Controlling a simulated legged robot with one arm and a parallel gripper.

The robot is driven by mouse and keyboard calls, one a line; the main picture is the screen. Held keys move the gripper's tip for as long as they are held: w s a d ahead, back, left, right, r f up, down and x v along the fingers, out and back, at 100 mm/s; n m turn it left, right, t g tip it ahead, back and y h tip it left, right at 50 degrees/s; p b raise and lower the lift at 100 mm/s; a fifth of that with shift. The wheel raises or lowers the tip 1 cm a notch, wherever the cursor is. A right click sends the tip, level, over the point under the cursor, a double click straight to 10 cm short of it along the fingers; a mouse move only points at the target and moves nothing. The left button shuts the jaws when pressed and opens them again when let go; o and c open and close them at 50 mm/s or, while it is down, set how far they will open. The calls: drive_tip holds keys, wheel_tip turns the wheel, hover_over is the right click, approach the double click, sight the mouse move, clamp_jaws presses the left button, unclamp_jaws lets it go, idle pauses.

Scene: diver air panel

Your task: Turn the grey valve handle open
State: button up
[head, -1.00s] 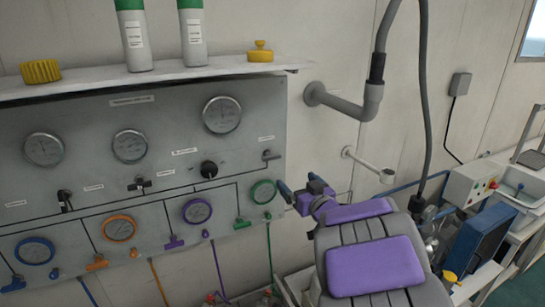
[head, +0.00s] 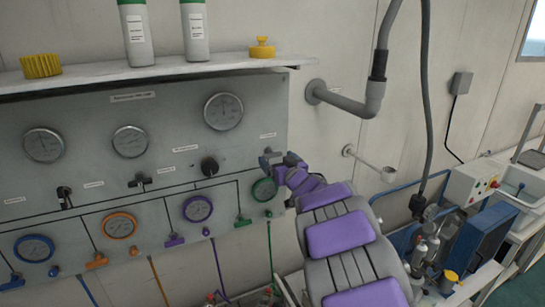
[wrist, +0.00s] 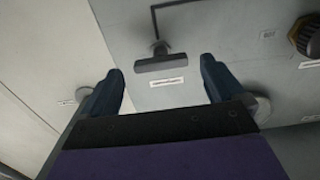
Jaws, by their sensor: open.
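The grey valve handle (head: 266,160) is a small T-shaped bar at the right end of the panel, partly hidden by my gripper in the head view. In the wrist view the grey valve handle (wrist: 166,62) lies crosswise, ahead of and between my fingertips, with a small label beside it. My gripper (wrist: 163,78) is open, with a dark blue finger to each side of the handle and a visible gap to both. In the head view my gripper (head: 284,164) is close in front of the handle; contact cannot be told.
The grey panel (head: 60,105) carries several gauges, a black knob (head: 209,167) and coloured handles. The green-rimmed gauge (head: 264,190) sits just below my gripper. A shelf (head: 220,69) with bottles runs above. A grey pipe (head: 350,103) juts from the wall to the right.

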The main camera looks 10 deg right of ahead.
sight(274, 156)
drive_tip(key=shift+x, duration=2.05)
drive_tip(key=shift+a, duration=0.1)
drive_tip(key=shift+c, duration=0.4)
drive_tip(key=c, duration=1)
drive_tip(key=shift+o, duration=0.2)
